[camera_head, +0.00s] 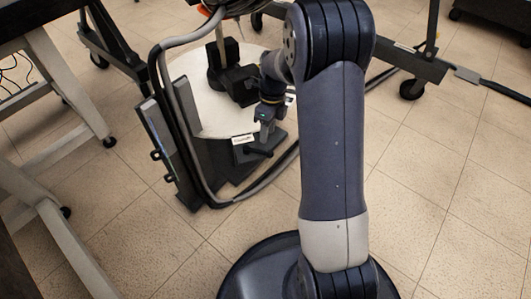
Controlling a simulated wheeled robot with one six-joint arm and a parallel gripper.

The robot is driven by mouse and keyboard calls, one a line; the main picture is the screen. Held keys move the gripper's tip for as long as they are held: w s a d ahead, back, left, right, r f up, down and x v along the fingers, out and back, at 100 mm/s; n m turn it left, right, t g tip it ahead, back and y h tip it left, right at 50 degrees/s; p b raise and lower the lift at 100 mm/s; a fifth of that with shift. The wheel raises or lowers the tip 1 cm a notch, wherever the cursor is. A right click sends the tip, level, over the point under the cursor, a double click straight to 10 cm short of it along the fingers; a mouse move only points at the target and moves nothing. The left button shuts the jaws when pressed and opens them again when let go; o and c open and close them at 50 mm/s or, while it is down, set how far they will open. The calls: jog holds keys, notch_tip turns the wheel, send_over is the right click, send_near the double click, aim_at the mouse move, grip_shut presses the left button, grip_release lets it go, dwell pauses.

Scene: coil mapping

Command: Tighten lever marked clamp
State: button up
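A small white label (243,139) stands at the front edge of a round white plate (212,122); its print is too small to read surely. A short dark lever (259,150) sits just below and right of the label, on a dark base. My gripper (266,128) is above the lever, pointing down, to the right of the label. Its fingers are small and dark against the dark base, so I cannot tell whether they are open or shut, or whether they touch the lever.
A dark block with a post (234,80) stands on the plate. A thick grey cable (179,100) loops around its left side by an upright dark panel (156,135). A table leg (62,75) is at left, a wheeled stand (400,66) at right. The tiled floor is clear at lower right.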

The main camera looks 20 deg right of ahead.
aim_at(258, 152)
jog(key=f+b, duration=0.1)
jog(key=f, duration=0.1)
jog(key=f+b, duration=0.1)
jog(key=f, duration=0.2)
jog(key=s+a+f+b, duration=0.1)
jog(key=f, duration=0.2)
jog(key=shift+s, duration=0.1)
jog(key=shift+c, duration=0.2)
grip_shut()
jog(key=shift+r, duration=0.1)
